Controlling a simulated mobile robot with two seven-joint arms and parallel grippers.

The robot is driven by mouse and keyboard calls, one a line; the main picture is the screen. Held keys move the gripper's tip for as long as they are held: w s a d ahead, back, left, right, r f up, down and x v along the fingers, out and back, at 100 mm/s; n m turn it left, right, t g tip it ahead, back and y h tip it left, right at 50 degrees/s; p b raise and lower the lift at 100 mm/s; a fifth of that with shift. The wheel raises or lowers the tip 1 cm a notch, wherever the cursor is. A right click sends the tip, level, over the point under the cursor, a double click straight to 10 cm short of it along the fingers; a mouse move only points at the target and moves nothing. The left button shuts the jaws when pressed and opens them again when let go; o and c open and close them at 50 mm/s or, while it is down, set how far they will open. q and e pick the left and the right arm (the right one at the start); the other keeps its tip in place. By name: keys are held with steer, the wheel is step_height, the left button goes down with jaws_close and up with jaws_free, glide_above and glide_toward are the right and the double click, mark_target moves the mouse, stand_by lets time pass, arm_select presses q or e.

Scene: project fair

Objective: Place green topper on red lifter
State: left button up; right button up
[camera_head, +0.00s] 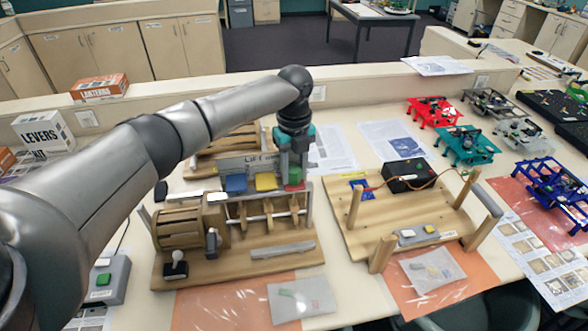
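The wooden lifter machine (240,262) stands on the table in front of me. Along its top sit a blue topper (236,183), a yellow topper (266,181) and, at the right end, the green topper (294,175). A bit of the red lifter (295,187) shows just below the green topper. My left gripper (293,168) points down over the right end, with its fingers on either side of the green topper; it appears shut on it. The fingers partly hide the green topper, and whether it touches the red lifter cannot be told. My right gripper is out of view.
A second wooden board with posts (385,228) and a black box (407,176) stands right of the machine. Red (433,112), teal (466,146) and blue (553,186) frames stand farther right. A grey switch box (108,279) is at the left. Cardboard boxes (99,88) line the back left.

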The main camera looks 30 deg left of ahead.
mark_target(294, 169)
arm_select(q)
steer(key=o, duration=0.5)
steer(key=shift+c, duration=0.2)
step_height(294, 169, up, 12)
steer(key=shift+r+b, duration=0.15)
steer(key=shift+b, duration=0.15)
